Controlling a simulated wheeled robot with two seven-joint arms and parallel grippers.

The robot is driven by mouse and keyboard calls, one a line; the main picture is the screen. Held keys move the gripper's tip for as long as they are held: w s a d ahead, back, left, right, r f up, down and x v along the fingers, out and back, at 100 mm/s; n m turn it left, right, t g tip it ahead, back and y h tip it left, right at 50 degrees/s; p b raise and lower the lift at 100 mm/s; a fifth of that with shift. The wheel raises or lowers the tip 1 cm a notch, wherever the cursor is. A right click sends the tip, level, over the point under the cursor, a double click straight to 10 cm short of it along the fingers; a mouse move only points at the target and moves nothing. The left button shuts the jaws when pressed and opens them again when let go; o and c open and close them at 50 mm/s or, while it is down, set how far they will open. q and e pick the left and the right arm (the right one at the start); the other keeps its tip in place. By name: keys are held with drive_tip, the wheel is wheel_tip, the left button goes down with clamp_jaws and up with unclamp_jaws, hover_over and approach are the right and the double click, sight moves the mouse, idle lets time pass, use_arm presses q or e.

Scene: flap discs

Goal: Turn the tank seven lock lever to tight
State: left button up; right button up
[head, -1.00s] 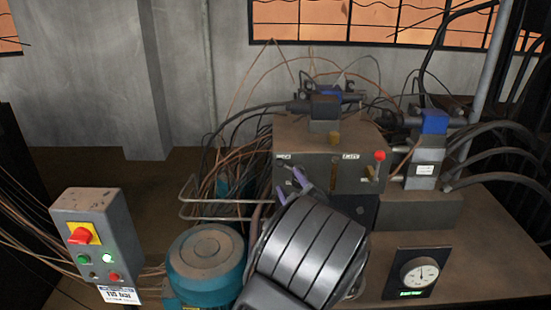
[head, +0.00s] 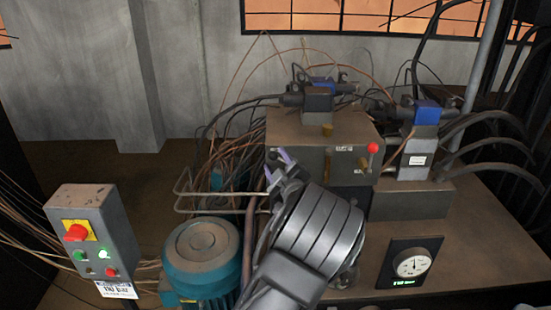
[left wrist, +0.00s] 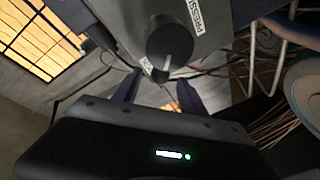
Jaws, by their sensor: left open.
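A small lever with a red ball end (head: 373,148) stands up at the right of the front face of the brown valve block (head: 315,130). No tank seven marking is readable, so I cannot tell if this is the named lever. My left gripper (head: 279,166) is open and empty at the left of the block's front face, well left of the red-ended lever. In the left wrist view, its fingers (left wrist: 157,88) are apart, below a black round knob (left wrist: 170,42) with a white pointer and a label starting "PRESS". The red-ended lever is not seen there. My right gripper is not in view.
A teal motor (head: 203,255) stands below and left of the block. A control box (head: 95,235) with a red button is at the far left. A gauge (head: 412,265) is at the right front. Hoses and cables crowd the back and right; a bent pipe frame (head: 215,208) juts out left.

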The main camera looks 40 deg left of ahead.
use_arm(q)
drive_tip(key=shift+w+a, duration=0.4)
drive_tip(key=shift+a, duration=0.1)
clamp_jaws()
idle(1.2)
